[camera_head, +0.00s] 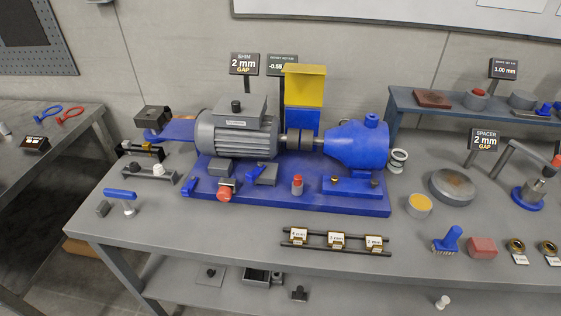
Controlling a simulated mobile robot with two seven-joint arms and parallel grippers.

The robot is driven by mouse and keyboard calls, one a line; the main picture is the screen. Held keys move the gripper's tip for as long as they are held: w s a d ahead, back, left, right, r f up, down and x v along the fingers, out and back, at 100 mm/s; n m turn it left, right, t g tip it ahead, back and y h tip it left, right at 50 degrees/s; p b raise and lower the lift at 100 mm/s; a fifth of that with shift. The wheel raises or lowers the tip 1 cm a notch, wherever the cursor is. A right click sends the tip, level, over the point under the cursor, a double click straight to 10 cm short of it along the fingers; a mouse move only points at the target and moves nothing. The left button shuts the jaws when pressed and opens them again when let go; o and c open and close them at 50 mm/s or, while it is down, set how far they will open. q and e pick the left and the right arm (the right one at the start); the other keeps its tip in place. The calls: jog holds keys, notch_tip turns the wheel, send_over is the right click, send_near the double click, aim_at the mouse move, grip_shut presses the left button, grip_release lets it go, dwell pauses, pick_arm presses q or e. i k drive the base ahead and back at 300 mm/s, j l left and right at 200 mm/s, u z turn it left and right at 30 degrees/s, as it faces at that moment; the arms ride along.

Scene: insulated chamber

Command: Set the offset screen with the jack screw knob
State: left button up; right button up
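The offset screen (282,65) is a small dark display on a post behind the motor. Its reading looks like -0.55, partly covered by the yellow guard (304,85). A grey motor (238,135) stands on a blue baseplate (330,203) and is coupled to a blue pump (357,146). A red knob (225,191) sits at the baseplate's front edge below the motor. A smaller red-topped piece (297,184) stands further right on the plate. I cannot tell for sure which is the jack screw knob. Neither gripper is in view.
A rack of labelled shims (336,240) lies in front of the baseplate. A blue-handled tool (121,195) is at the left. A brush (448,240), a red block (481,247) and a round grey disc (451,187) are at the right. The table front between tool and rack is clear.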

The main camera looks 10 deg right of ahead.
aim_at(224, 193)
jog(key=i+j+z, duration=0.2)
jog(key=j+z, duration=0.2)
jog(key=i+j+z, duration=0.1)
jog(key=j+z, duration=0.3)
jog(key=j, duration=0.2)
jog(key=j+z, duration=0.35)
jog(key=j, duration=0.2)
